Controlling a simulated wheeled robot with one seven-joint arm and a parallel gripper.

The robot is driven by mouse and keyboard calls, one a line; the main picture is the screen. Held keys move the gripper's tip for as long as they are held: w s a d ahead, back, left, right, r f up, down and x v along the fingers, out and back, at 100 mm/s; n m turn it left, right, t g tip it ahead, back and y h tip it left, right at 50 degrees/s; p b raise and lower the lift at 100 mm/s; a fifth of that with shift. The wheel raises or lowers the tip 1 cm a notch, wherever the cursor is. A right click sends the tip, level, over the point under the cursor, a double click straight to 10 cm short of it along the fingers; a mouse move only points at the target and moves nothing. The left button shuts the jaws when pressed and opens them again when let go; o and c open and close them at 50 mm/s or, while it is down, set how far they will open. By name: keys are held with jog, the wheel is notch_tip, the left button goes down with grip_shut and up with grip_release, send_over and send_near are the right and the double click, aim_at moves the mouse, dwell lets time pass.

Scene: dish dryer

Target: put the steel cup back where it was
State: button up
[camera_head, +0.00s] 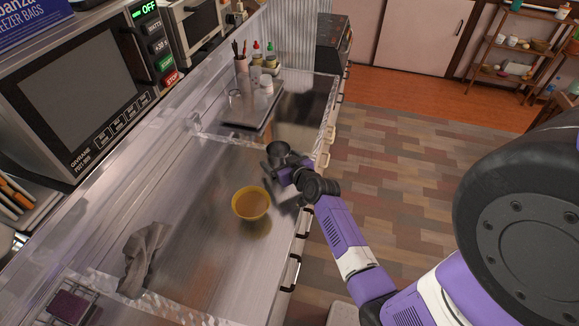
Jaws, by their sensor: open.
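The steel cup (277,149) is a small dark grey cup near the right edge of the steel counter, just left of the sink. My gripper (273,164) is right at the cup, on its near side, with the jaws open. The wrist and fingers cover the cup's lower part. I cannot tell whether the fingers touch it or stand around it.
A yellow bowl (251,204) stands on the counter closer to me. A grey cloth (144,255) lies at the lower left. A sink (303,108), a tray with utensils (246,112) and bottles (270,54) are beyond. A microwave (85,90) borders the left. The middle counter is clear.

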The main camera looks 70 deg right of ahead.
jog(key=b+v, duration=0.1)
jog(key=v, duration=0.9)
jog(key=shift+s, duration=0.2)
jog(key=shift+s+a+r, duration=0.2)
jog(key=shift+s+a, duration=0.05)
jog(key=shift+a, duration=0.05)
jog(key=s+a+r+n+t, duration=0.1)
jog(key=s+a+r+t, duration=0.1)
jog(key=a+r, duration=0.5)
jog(key=s+a+r+n+t, duration=0.1)
jog(key=a+r+t, duration=0.15)
jog(key=a, duration=0.85)
jog(key=s+a+r+n+y, duration=0.1)
jog(key=s+a+n+y, duration=0.2)
jog(key=a, duration=0.5)
jog(key=s+a+r+n+y, duration=0.2)
jog(key=s+a+y, duration=0.3)
jog(key=s+a, duration=0.3)
jog(key=shift+a+n+y+b, duration=0.35)
jog(key=shift+a+n+y, duration=0.05)
jog(key=shift+a, duration=0.3)
